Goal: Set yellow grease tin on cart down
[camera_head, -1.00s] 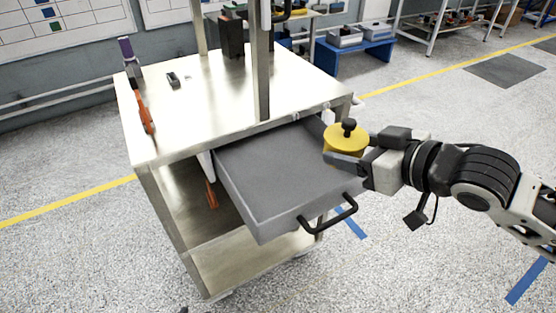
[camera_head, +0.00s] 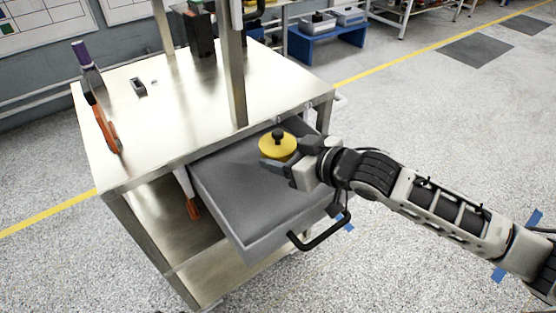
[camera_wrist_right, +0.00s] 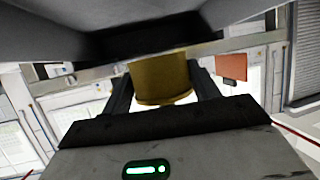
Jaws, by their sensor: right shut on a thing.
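The yellow grease tin (camera_head: 277,148), round with a black knob on top, is held in my right gripper (camera_head: 284,162). In the head view it appears over the right part of the open grey drawer; its exact height above the drawer is hard to tell. In the right wrist view the tin (camera_wrist_right: 160,80) sits between the two dark fingers of the right gripper (camera_wrist_right: 160,88). The metal cart (camera_head: 200,105) has a bright flat top with free room. My left gripper is not in view.
The grey drawer (camera_head: 245,195) is pulled out and looks empty, with a black handle (camera_head: 320,232) at its front. An orange-handled tool (camera_head: 103,125), a purple-topped item (camera_head: 85,62) and a small dark block (camera_head: 138,87) are on the cart top. A post (camera_head: 235,75) rises from it.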

